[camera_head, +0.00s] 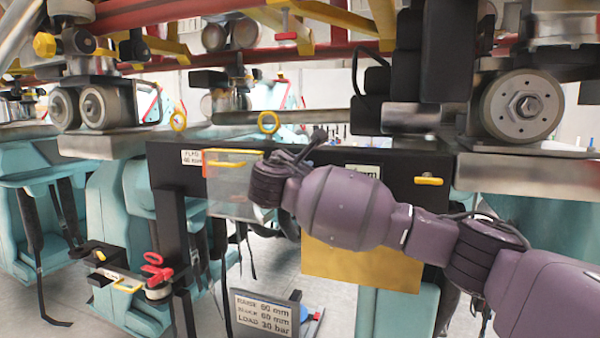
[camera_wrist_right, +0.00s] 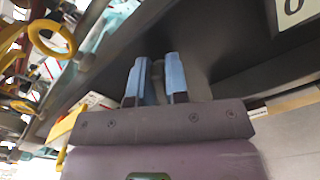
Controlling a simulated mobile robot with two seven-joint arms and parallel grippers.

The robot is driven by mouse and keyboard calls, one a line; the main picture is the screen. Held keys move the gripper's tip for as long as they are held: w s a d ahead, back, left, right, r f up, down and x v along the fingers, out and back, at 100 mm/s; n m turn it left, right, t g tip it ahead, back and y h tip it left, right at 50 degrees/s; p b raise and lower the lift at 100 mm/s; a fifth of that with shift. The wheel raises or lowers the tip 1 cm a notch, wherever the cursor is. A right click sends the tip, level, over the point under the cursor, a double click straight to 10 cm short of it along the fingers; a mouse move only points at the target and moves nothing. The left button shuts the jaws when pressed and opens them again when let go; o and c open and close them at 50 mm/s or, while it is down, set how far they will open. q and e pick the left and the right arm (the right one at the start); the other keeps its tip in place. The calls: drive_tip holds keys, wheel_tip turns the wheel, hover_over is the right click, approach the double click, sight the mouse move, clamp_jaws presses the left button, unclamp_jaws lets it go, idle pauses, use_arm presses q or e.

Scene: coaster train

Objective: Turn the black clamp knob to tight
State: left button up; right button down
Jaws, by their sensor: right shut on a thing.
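My right arm comes in from the right in the head view and reaches the front of a black beam. Its wrist hides its fingers there. In the right wrist view my right gripper (camera_wrist_right: 156,75) has blue-tipped fingers shut on a dark piece between them, against the beam's black face. I take this piece to be the black clamp knob (camera_wrist_right: 158,82); it is mostly hidden, and its turn position cannot be read. My left gripper is not in view.
The black beam (camera_head: 400,188) carries a yellow handle (camera_head: 429,181), a yellow ring (camera_head: 268,122) and a clear box (camera_head: 228,195) with a yellow handle. A red knob (camera_head: 156,270) sits lower left. A sign (camera_head: 262,315) stands below. Large wheels (camera_head: 522,106) are above right.

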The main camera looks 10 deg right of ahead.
drive_tip(key=m, duration=0.3)
drive_tip(key=f+m+b, duration=0.1)
drive_tip(key=m, duration=0.2)
drive_tip(key=shift+s+d, duration=0.15)
drive_tip(key=shift+d, duration=0.05)
drive_tip(key=shift+d+f+m+b, duration=0.15)
drive_tip(key=shift+m+b, duration=0.4)
drive_tip(key=shift+m, duration=2.35)
drive_tip(key=shift+f, duration=0.1)
drive_tip(key=c, duration=1.2)
unclamp_jaws()
drive_tip(key=shift+o, duration=0.2)
